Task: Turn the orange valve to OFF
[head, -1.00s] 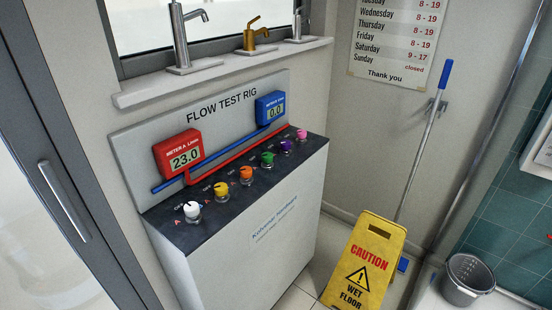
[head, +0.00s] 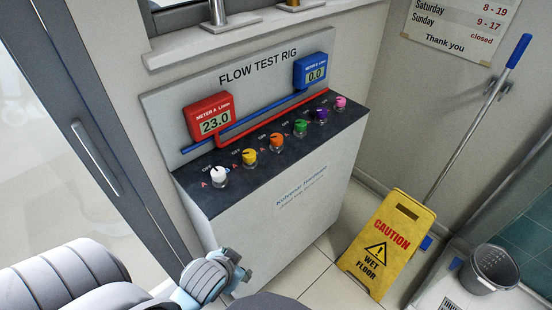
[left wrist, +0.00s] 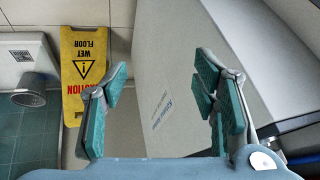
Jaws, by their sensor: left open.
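The orange valve (head: 277,142) is a small round knob on the dark top of the flow test rig (head: 312,205), third from the left in a row of coloured knobs. It stands between the yellow knob (head: 249,157) and the green knob (head: 300,128). The red meter (head: 212,118) reads 23.0 and the blue meter (head: 315,71) reads 0.0. My left gripper (head: 236,268) is low in front of the rig's left front, well below the knobs. In the left wrist view my left gripper (left wrist: 162,105) is open and empty. The valve does not show there. My right gripper is not in view.
A white knob (head: 220,176) is at the left end of the row; purple (head: 321,115) and pink (head: 340,102) knobs are at the right. A yellow wet floor sign (head: 387,245), a grey bucket (head: 492,268) and a blue-handled pole (head: 480,120) stand to the right. A sill with taps is above.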

